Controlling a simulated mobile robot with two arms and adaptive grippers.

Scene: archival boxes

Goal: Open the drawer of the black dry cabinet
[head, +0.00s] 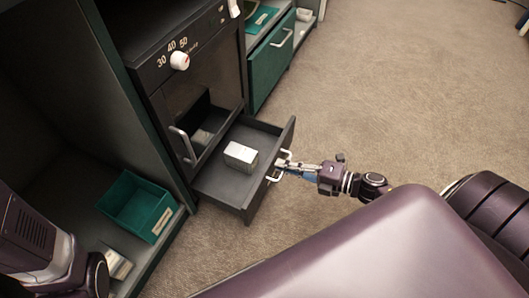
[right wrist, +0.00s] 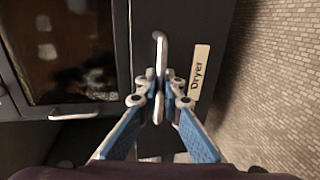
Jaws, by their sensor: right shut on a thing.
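The black dry cabinet (head: 180,62) stands at upper left in the head view, with a white knob (head: 179,60) and the numbers 30, 40, 50 on its top panel. Its drawer (head: 222,186) is pulled out, and a white box (head: 240,156) sits inside. My right gripper (head: 284,168) is at the drawer front, shut on the pale drawer handle (right wrist: 161,45). My left gripper is out of view; part of my left arm shows at lower left.
A glazed door with its own handle (head: 182,146) is above the drawer. A green bin (head: 139,206) sits on a low shelf at left. A green drawer front (head: 271,62) is further back. Carpet (head: 400,80) to the right is clear.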

